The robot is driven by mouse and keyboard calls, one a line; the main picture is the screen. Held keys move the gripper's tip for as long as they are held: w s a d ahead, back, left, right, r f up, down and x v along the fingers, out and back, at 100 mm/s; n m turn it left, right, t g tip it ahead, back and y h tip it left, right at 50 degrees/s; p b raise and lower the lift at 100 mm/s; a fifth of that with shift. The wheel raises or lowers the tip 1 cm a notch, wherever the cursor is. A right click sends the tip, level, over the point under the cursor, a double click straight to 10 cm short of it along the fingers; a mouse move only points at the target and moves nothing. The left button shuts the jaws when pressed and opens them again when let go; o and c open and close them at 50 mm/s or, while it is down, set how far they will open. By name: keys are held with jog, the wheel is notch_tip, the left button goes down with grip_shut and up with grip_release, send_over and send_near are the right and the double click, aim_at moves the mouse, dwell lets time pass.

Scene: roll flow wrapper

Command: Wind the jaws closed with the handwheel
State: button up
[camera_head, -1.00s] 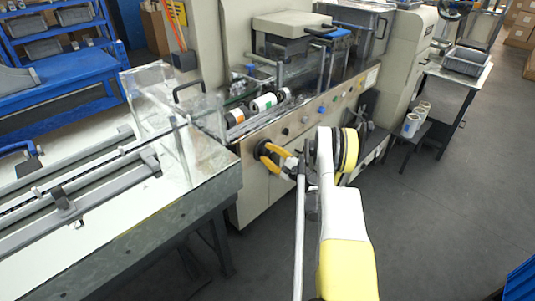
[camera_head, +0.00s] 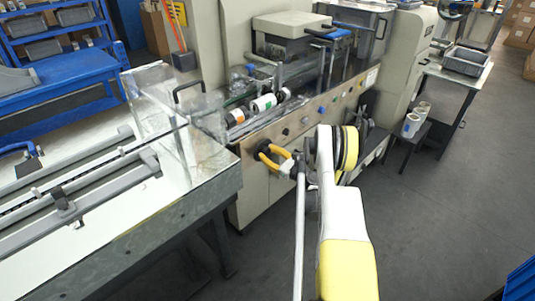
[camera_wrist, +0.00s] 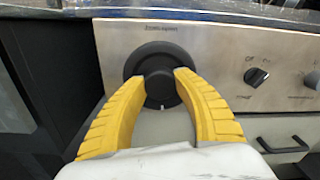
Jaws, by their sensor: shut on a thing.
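The handwheel (camera_wrist: 159,60) is a round black knob on the machine's steel front panel, with a raised hub and a white mark, in the middle of the wrist view. My gripper (camera_wrist: 158,84) has two yellow ribbed fingers, shut on the raised hub from both sides. In the head view my gripper (camera_head: 266,150) reaches the panel from the right, and its fingers partly hide the dark handwheel (camera_head: 262,147). The machine's jaws cannot be made out clearly.
More knobs sit on the panel (camera_wrist: 210,50) to the right, one a black selector (camera_wrist: 256,76). A black drawer handle (camera_wrist: 283,146) is below right. A steel conveyor table (camera_head: 130,230) stands left of my arm.

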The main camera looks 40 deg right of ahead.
aim_at(267, 149)
jog(key=shift+w+r+m, duration=0.1)
jog(key=shift+r+m, duration=0.05)
jog(key=shift+m, duration=0.35)
jog(key=o, duration=1.2)
notch_tip(267, 149, up, 10)
